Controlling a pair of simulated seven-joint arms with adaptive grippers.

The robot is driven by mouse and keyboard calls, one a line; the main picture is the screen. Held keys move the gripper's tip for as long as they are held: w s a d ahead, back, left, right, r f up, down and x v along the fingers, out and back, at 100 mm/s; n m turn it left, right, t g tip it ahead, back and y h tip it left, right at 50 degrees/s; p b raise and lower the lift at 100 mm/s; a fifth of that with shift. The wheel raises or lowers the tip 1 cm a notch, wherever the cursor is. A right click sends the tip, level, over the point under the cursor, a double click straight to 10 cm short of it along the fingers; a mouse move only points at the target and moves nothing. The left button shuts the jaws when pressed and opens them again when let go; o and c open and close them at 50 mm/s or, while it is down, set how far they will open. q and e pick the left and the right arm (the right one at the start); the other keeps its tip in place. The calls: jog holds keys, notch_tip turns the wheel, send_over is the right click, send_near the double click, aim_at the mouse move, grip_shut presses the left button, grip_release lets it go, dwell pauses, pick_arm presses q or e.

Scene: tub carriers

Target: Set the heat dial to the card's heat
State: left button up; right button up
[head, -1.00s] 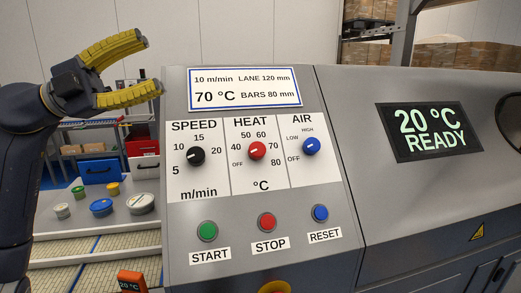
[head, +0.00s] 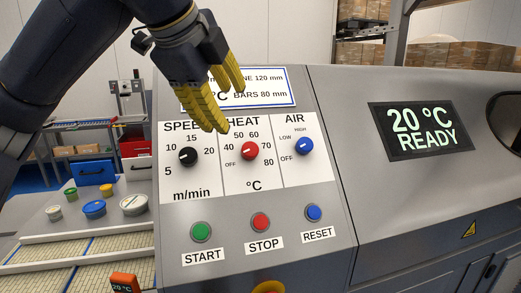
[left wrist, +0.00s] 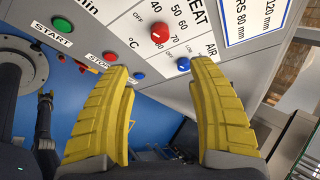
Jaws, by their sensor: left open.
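The heat dial (head: 250,151) is a red knob in the middle of the control panel, its white mark toward OFF at lower left. It also shows in the left wrist view (left wrist: 160,33), beyond the fingertips. The card (head: 285,88) above the dials is partly covered by my left gripper; an earlier view reads 70 °C, 10 m/min, lane 120 mm, bars 80 mm. My left gripper (head: 228,110) is open and empty, yellow fingers pointing down in front of the card and the panel's top, up and left of the heat dial. My right gripper is not in view.
The black speed dial (head: 188,157) and blue air dial (head: 304,146) flank the heat dial. Green start (head: 201,231), red stop (head: 260,222) and blue reset (head: 313,212) buttons sit below. The display (head: 420,130) reads 20 °C READY.

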aim_at(249, 149)
pick_arm(q)
jog(key=x, duration=1.7)
jog(key=shift+w+a, duration=0.1)
jog(key=shift+w, duration=0.15)
jog(key=shift+c, duration=0.3)
grip_shut()
